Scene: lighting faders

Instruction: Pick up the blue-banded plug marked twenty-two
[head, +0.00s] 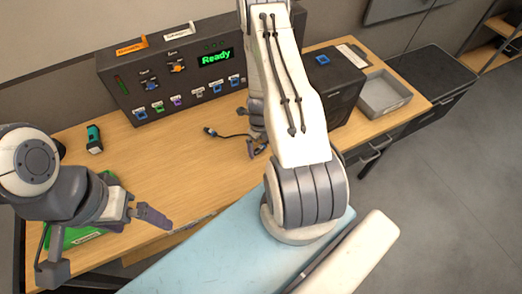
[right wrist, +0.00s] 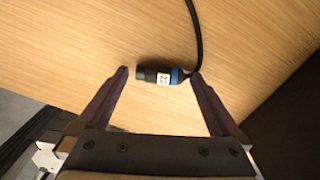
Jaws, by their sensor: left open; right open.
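The blue-banded plug (right wrist: 163,77) lies on the wood tabletop in the right wrist view. It is dark, with a white label reading 22 and a blue band at its right end. My right gripper (right wrist: 159,73) is open, its fingertips on either side of the plug, with no clear contact. My left gripper (head: 150,215) is open and empty near the front left of the desk.
A black console (head: 170,80) with a green "Ready" display and several coloured plugs stands at the back. A black box (head: 335,90) stands right of my right gripper. A grey tray (head: 384,95) sits farther right. A dark cable (head: 230,136) lies left of the gripper.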

